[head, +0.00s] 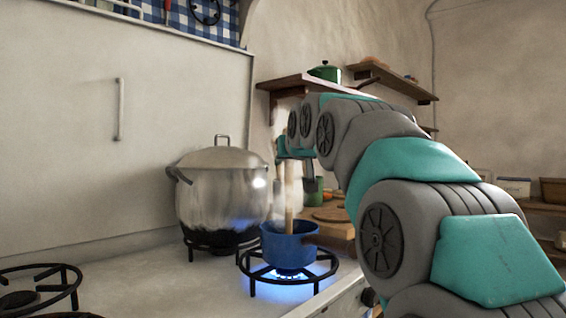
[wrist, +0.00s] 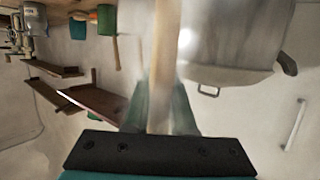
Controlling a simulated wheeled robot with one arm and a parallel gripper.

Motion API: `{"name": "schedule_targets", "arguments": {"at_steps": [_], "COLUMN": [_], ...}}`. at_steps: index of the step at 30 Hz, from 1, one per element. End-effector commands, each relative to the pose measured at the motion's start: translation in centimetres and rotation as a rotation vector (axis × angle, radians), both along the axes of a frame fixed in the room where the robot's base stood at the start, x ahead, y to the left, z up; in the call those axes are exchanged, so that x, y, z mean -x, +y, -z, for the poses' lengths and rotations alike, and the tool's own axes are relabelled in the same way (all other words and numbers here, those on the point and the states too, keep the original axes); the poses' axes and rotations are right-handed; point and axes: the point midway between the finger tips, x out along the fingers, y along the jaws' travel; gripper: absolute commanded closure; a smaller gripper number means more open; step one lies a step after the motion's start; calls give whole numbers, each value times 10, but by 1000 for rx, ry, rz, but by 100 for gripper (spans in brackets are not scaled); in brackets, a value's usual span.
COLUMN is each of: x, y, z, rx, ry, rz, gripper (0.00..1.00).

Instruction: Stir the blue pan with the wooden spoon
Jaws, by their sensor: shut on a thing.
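The blue pan (head: 288,246) sits on a lit burner with a blue flame in the head view. My gripper (head: 295,158) is above the pan, shut on the upper part of the spoon. In the wrist view the spoon (wrist: 163,65) runs between the fingers of my gripper (wrist: 163,100). The pan does not show clearly there.
A large steel pot (head: 222,190) with a lid stands close behind and left of the pan. An empty burner (head: 40,285) is at the front left. My arm fills the right side. Shelves (head: 300,84) hang on the back wall, with a green pot (head: 325,71) on one.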

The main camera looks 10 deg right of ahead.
Motion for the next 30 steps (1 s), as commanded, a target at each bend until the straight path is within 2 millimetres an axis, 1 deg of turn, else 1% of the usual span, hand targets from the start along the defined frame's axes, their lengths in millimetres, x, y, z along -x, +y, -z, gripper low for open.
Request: {"name": "schedule_targets", "arguments": {"at_steps": [13,30], "x": [1,0], "y": [-1,-1], "z": [-2,-39], "rx": [0,0], "ry": [1,-2], "rz": [0,0], "gripper": [100,100]}}
